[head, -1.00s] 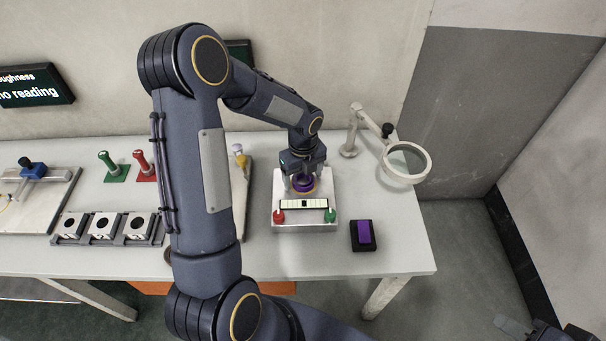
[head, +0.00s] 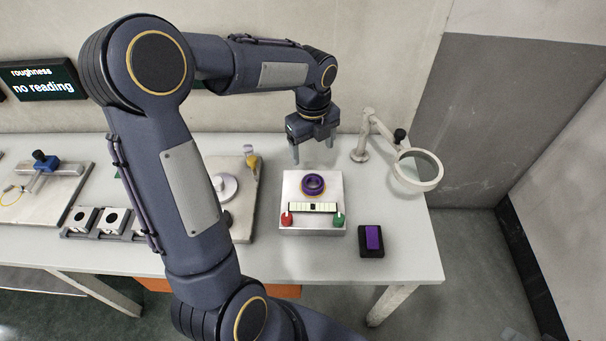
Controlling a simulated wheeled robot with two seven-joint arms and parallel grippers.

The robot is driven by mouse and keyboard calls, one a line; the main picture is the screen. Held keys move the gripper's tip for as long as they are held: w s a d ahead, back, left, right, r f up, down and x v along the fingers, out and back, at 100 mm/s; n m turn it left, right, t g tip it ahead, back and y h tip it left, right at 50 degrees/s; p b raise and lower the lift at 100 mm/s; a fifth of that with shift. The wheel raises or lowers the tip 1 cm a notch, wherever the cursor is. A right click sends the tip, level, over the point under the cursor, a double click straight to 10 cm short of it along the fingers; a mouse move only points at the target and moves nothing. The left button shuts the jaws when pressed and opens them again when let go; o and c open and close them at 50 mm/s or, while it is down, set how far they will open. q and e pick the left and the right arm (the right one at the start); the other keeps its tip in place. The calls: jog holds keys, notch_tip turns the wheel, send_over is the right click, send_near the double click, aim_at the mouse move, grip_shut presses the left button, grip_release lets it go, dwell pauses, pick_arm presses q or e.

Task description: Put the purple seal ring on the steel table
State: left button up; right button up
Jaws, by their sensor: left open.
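The purple seal ring (head: 313,184) lies flat on the top of a pale, steel-like block (head: 291,188), towards its back. A thin yellowish rim shows around the ring's lower edge. The block stands on the long grey worktable. My left gripper (head: 313,152) is open and empty, pointing down above and behind the ring, clear of it. My right gripper does not show clearly in the view.
A black box with a purple top (head: 372,238) lies to the right. A magnifier on an arm (head: 418,170) stands behind it.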

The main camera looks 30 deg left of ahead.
pick_arm(q)
jog(key=s+d+r+n+t+h, duration=0.1)
jog(key=s+d+r+n, duration=0.1)
jog(key=s+n, duration=0.5)
jog(key=s+d+r+n+t+h, duration=0.1)
jog(key=s+d+n+t, duration=0.1)
jog(key=s+n, duration=0.5)
jog(key=s+d+r+n+t+h, duration=0.1)
jog(key=s+d+r+n+t, duration=0.1)
jog(key=s+n, duration=0.5)
jog(key=d+n, duration=0.1)
jog(key=n, duration=0.2)
jog(key=shift+s+d+r+n+h, duration=0.15)
jog(key=shift+r+n+h, duration=0.15)
jog(key=shift+n, duration=0.1)
